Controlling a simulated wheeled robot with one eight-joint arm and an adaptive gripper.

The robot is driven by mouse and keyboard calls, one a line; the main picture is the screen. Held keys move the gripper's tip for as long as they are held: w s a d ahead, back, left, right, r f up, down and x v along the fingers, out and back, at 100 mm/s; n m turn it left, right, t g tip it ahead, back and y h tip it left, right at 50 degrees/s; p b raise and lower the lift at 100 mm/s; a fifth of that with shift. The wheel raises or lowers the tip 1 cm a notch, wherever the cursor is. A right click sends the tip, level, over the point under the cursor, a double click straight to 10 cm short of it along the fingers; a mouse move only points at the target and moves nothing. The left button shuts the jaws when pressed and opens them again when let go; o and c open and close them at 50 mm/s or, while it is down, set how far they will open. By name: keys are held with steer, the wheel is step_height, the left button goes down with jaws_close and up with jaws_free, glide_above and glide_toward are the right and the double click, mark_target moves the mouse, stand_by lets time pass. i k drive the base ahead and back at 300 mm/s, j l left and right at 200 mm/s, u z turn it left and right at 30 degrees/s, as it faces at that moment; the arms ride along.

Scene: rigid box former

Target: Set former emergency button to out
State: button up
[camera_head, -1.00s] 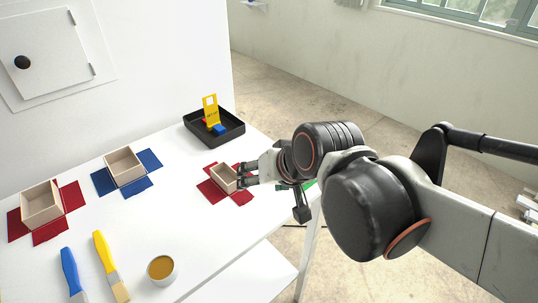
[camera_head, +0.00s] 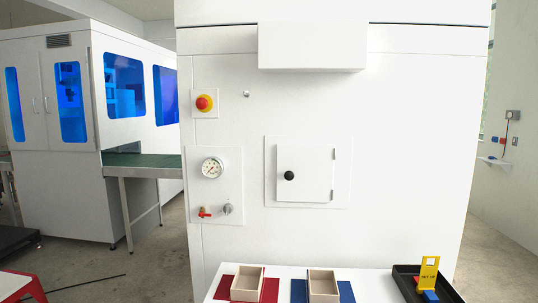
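The emergency button (camera_head: 204,103) is a red knob on a yellow round base. It is mounted on a small white plate at the upper left of the white machine front (camera_head: 390,130). From this distance I cannot tell whether it is pressed in or out. My gripper and arm are not in the current view, so nothing shows of where the gripper is relative to the button.
Below the button are a pressure gauge (camera_head: 212,168), a red-handled valve (camera_head: 205,212) and a small door (camera_head: 304,173) with a black knob. A white table (camera_head: 275,270) at the front holds open boxes and a black tray (camera_head: 405,274) with a yellow sign.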

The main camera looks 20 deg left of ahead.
mark_target(201, 103)
steer(key=u, duration=1.35)
steer(key=i+l+u, duration=0.3)
steer(key=l, duration=0.35)
